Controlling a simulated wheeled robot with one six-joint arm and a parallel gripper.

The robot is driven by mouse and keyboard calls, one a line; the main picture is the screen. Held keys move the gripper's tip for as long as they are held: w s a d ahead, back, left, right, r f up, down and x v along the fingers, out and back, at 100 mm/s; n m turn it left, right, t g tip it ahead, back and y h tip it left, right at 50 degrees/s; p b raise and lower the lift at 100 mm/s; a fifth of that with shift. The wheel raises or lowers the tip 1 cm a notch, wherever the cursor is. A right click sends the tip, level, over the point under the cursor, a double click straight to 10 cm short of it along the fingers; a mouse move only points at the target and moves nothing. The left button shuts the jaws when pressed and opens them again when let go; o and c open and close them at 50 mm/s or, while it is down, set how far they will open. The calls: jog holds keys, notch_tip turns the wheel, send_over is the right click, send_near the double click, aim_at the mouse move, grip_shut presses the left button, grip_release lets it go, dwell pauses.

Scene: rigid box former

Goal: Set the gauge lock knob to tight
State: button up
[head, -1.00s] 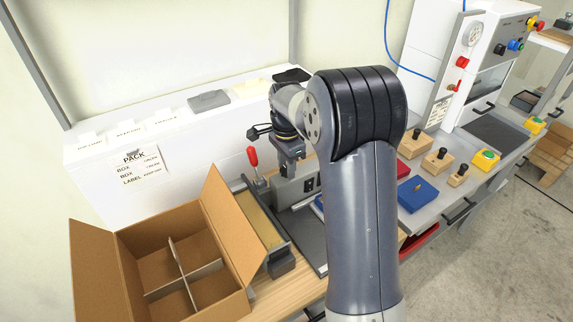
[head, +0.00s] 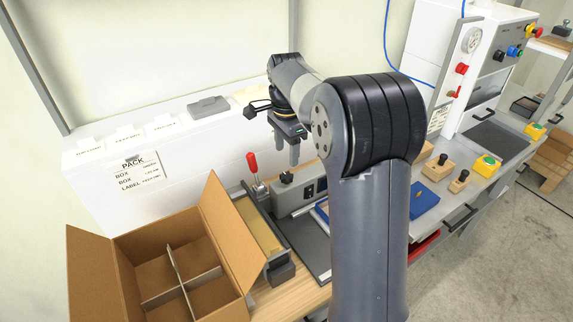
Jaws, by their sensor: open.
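A small black knob (head: 287,178) stands on top of a grey block (head: 300,193) beside the red-handled lever; it looks like the gauge lock knob. Its setting is too small to read. My gripper (head: 287,155) points down above the knob, with its fingers apart and empty. It appears clear of the knob. My arm hides part of the bench to the right of the block.
A red-handled lever (head: 252,163) stands close left of the knob. An open divided carton (head: 228,240) is at the front left. A white ledge (head: 200,140) runs behind. Wooden blocks (head: 437,168) and a blue block (head: 423,202) lie to the right.

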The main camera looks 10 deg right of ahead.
aim_at(286, 175)
jog(key=shift+r, duration=1.55)
jog(key=shift+f, duration=0.15)
notch_tip(286, 175, down, 10)
jog(key=shift+f+p, duration=0.1)
jog(key=shift+p, duration=0.4)
jog(key=shift+f, duration=0.3)
jog(key=shift+r, duration=0.1)
